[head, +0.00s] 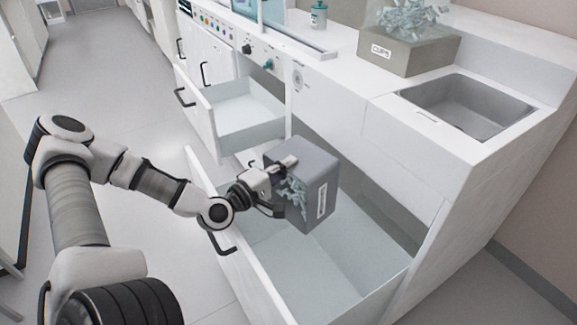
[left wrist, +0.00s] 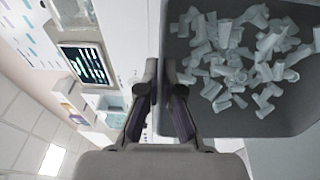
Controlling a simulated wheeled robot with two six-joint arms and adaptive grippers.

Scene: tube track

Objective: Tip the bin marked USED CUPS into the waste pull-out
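A grey bin (head: 318,180) with a white label hangs over the large open pull-out (head: 246,278), tipped on its side with its mouth toward the left. The label is too small to read. Pale cups (head: 292,198) show at its mouth; the left wrist view shows many still inside the bin (left wrist: 290,122). My left gripper (head: 286,168) is shut on the bin's rim; in the left wrist view its fingers (left wrist: 166,98) lie on either side of the wall. The pull-out's visible floor looks empty. My right gripper is not in view.
A smaller open drawer (head: 250,112) sits behind the pull-out. On the counter are a sink basin (head: 465,105), a brown box marked CUPS (head: 410,52) filled with cups, and a bottle (head: 318,16). The floor at left is clear.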

